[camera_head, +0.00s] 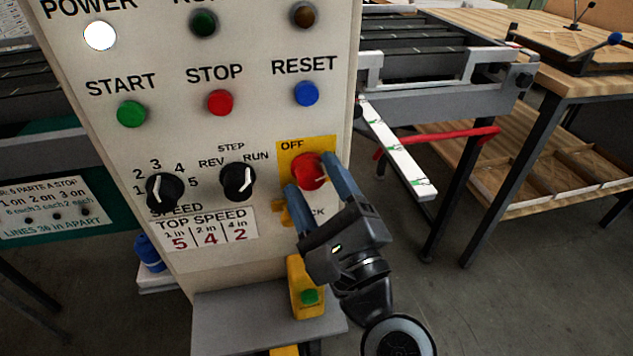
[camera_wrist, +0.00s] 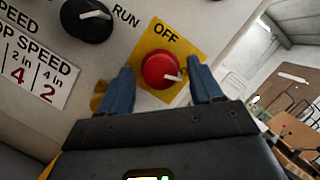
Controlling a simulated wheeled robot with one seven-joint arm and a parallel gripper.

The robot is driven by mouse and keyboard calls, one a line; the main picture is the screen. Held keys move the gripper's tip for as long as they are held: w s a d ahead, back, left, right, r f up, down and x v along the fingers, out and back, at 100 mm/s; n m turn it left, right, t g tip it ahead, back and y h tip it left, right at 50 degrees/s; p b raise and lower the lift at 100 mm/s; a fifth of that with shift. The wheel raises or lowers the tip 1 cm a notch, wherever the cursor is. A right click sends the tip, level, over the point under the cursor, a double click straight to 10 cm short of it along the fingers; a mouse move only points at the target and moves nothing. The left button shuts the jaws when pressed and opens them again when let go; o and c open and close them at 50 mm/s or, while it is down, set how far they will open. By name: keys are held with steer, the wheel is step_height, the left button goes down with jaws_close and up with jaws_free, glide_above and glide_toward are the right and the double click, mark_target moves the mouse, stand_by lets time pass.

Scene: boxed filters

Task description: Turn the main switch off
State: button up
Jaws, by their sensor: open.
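The main switch is a red round knob (camera_head: 309,171) on a yellow plate (camera_head: 291,150) marked OFF, at the lower right of the control panel. It also shows in the wrist view as a red knob (camera_wrist: 161,69) with a white pointer at its lower right, not toward the word OFF. My gripper (camera_head: 316,178) is open, with its blue fingers on either side of the knob. In the wrist view its fingertips (camera_wrist: 158,76) lie left and right of the knob. I cannot tell whether they touch it. The plate's lower part is partly hidden by the fingers.
Left of the switch are the black STEP/REV/RUN knob (camera_head: 238,181) and black SPEED knob (camera_head: 164,190). Green START (camera_head: 131,114), red STOP (camera_head: 220,102) and blue RESET (camera_head: 306,94) buttons sit above. A yellow box with a green button (camera_head: 306,288) stands below.

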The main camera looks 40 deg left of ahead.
steer(key=c, duration=1.1)
steer(key=shift+o, duration=0.2)
steer(key=shift+n, duration=0.3)
steer(key=n, duration=0.2)
steer(key=n+g, duration=0.1)
steer(key=n, duration=0.1)
steer(key=shift+w+d+r+g, duration=0.1)
steer(key=shift+r+g, duration=0.1)
steer(key=shift+g, duration=0.1)
steer(key=n+g, duration=0.1)
steer(key=n, duration=0.2)
steer(key=n+g+h+p, duration=0.1)
steer(key=n, duration=0.2)
steer(key=shift+r, duration=0.2)
steer(key=n+h, duration=0.1)
steer(key=n, duration=0.1)
steer(key=n+p, duration=0.1)
steer(key=n, duration=0.1)
steer(key=shift+r+h+p, duration=0.2)
steer(key=shift+h+p, duration=0.1)
steer(key=shift+h, duration=0.1)
steer(key=shift+n+h+p, duration=0.7)
steer(key=shift+n, duration=1.2)
